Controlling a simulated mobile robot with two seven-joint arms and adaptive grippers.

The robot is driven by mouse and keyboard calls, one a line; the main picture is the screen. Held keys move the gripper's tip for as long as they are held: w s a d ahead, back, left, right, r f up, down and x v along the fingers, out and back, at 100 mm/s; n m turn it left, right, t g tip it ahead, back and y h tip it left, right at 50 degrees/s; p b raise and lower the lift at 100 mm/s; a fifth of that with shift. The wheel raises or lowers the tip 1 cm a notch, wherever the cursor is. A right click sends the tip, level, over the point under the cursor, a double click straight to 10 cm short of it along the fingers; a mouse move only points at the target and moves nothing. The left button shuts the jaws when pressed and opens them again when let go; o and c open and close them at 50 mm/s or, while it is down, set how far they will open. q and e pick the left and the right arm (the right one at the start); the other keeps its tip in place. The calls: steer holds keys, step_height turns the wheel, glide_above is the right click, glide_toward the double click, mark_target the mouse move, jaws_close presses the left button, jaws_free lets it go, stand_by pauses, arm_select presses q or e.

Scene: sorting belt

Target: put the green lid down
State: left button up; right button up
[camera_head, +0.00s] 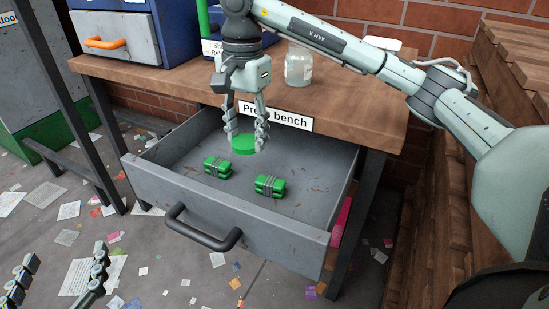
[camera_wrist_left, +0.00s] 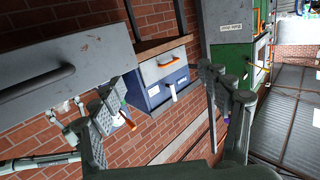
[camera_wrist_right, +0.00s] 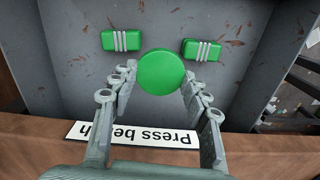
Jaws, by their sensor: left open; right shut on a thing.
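The green lid (camera_head: 244,145) is round and held between the fingers of my right gripper (camera_head: 246,138). It is inside or just above the open drawer (camera_head: 300,214) of the bench; I cannot tell whether it touches the drawer floor. In the right wrist view the lid (camera_wrist_right: 161,72) sits between the fingertips of my right gripper (camera_wrist_right: 160,88), which is shut on it. My left gripper (camera_head: 58,279) is open and empty at the lower left, in front of the drawer, and also shows in the left wrist view (camera_wrist_left: 160,110).
Two strapped green bundles lie in the drawer, one at left (camera_head: 217,167) and one at right (camera_head: 270,186). A glass jar (camera_head: 298,65) stands on the wooden bench top (camera_head: 350,91). A blue cabinet (camera_head: 180,25) is at the back left. Papers litter the floor.

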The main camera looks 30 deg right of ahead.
steer(key=d+f, duration=0.1)
steer(key=d, duration=0.1)
steer(key=s+d+f, duration=0.1)
steer(key=d, duration=0.1)
steer(key=d+f, duration=0.1)
steer(key=shift+s+d+f, duration=0.25)
steer(key=shift+d+f, duration=0.1)
steer(key=shift+d, duration=0.05)
step_height(320, 180, down, 4)
steer(key=shift+r+b, duration=0.1)
steer(key=shift+b, duration=0.35)
arm_select(q)
steer(key=r, duration=0.1)
steer(key=d+r+t+h, duration=0.1)
steer(key=r, duration=0.1)
steer(key=d+r+t, duration=0.1)
steer(key=r, duration=0.1)
steer(key=shift+s+h, duration=0.3)
steer(key=shift+h, duration=0.1)
